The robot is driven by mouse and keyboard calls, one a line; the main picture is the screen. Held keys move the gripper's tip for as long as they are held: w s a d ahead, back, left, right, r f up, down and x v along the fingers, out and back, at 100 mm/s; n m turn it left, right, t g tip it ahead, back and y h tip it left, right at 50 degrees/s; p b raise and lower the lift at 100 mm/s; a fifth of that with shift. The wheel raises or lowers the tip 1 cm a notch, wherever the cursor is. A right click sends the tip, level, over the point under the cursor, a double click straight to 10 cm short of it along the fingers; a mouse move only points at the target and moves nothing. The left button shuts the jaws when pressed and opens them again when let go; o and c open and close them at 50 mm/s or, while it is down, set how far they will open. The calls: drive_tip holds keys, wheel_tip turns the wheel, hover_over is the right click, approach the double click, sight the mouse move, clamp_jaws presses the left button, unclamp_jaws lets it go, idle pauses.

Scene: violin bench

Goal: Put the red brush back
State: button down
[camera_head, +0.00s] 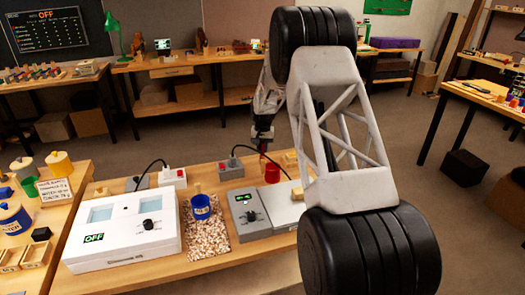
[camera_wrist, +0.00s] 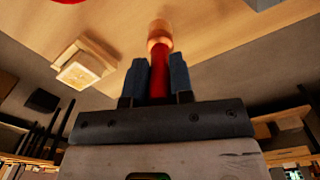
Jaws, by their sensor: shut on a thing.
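My gripper (camera_wrist: 158,66) is shut on the red brush (camera_wrist: 160,82), with a dark finger on each side of its red handle. The brush's tan, rounded end sticks out beyond the fingertips. In the head view my gripper (camera_head: 263,140) is above the bench, close to a red cup (camera_head: 272,174); the brush is small and hard to make out there. Part of a red round thing (camera_wrist: 88,6), probably that cup, shows at the top left of the wrist view. The brush appears apart from it in that view.
A blue cup (camera_head: 202,209) with a stick in it stands on a speckled mat (camera_head: 207,240). A white box marked OFF (camera_head: 125,238) and a grey device (camera_head: 248,213) flank it. A pale wooden block (camera_wrist: 85,64) lies near the gripper. My arm hides the bench's right part.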

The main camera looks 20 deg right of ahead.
drive_tip(key=shift+f, duration=0.65)
drive_tip(key=shift+f, duration=0.15)
drive_tip(key=c, duration=1)
unclamp_jaws()
wheel_tip(320, 180, up, 12)
drive_tip(key=shift+r, duration=0.15)
drive_tip(key=shift+r, duration=0.1)
